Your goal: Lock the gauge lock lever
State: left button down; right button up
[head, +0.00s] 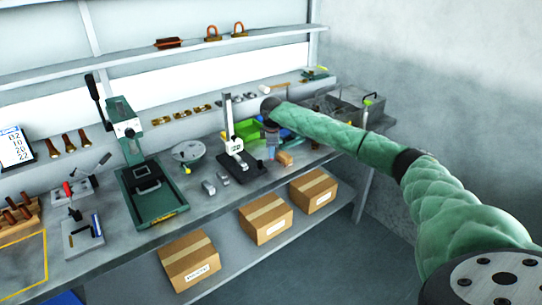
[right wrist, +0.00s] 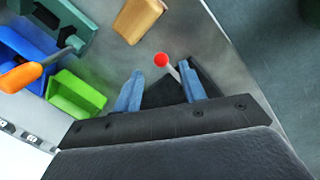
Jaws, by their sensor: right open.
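A small lever with a red ball knob (right wrist: 161,60) and a thin pale stem shows in the right wrist view. I take it for the gauge lock lever; whether it is locked I cannot tell. My right gripper (right wrist: 160,75) is open, its two blue fingers on either side of the stem, with the knob just beyond the tips. The stem is nearer the right-hand finger; contact is unclear. In the head view the height gauge (head: 232,128) stands upright on a black base, and my right gripper (head: 272,150) points down just right of it. The red knob is not discernible there. My left gripper is out of view.
A wooden block (head: 285,158) lies beside my right gripper. A green bin (head: 246,129) stands behind. In the right wrist view, a blue bin (right wrist: 22,45) and an orange-handled tool (right wrist: 20,77) are left. A green press (head: 148,185) stands further left on the bench.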

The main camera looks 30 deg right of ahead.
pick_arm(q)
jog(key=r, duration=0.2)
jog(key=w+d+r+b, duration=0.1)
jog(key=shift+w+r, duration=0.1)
pick_arm(e)
jog(key=r, duration=0.4)
jog(key=shift+s+a+r, duration=0.1)
jog(key=shift+s+a, duration=0.15)
jog(key=shift+s, duration=0.1)
